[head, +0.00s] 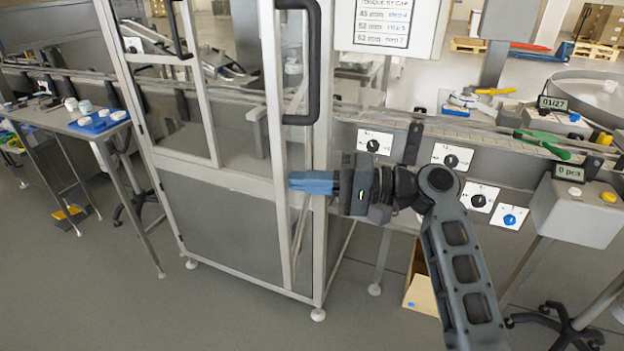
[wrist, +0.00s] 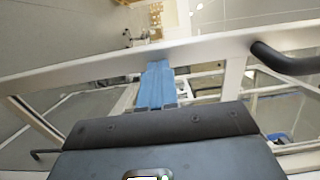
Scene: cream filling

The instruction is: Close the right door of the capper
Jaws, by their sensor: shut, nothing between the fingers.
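The capper (head: 215,215) is a tall metal-framed cabinet with clear upper panes and grey lower panels. Its right door has a pale frame upright (head: 278,150) and a black bar handle (head: 316,60). The door looks ajar, with a gap beside its upright. In the wrist view the door frame (wrist: 90,70) crosses as a pale bar, with the black handle (wrist: 288,63) at right. My gripper (head: 310,183) is shut and empty, its blue fingers pointing left at the upright, below the handle. In the wrist view the fingertips (wrist: 158,68) meet the bar; contact cannot be told.
A conveyor front with several dials (head: 452,157) runs to the right of the capper. A counter box (head: 575,210) stands at far right. A side table with a blue tray (head: 100,121) stands at left. An open cardboard box (head: 420,285) is on the floor. Floor in front is clear.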

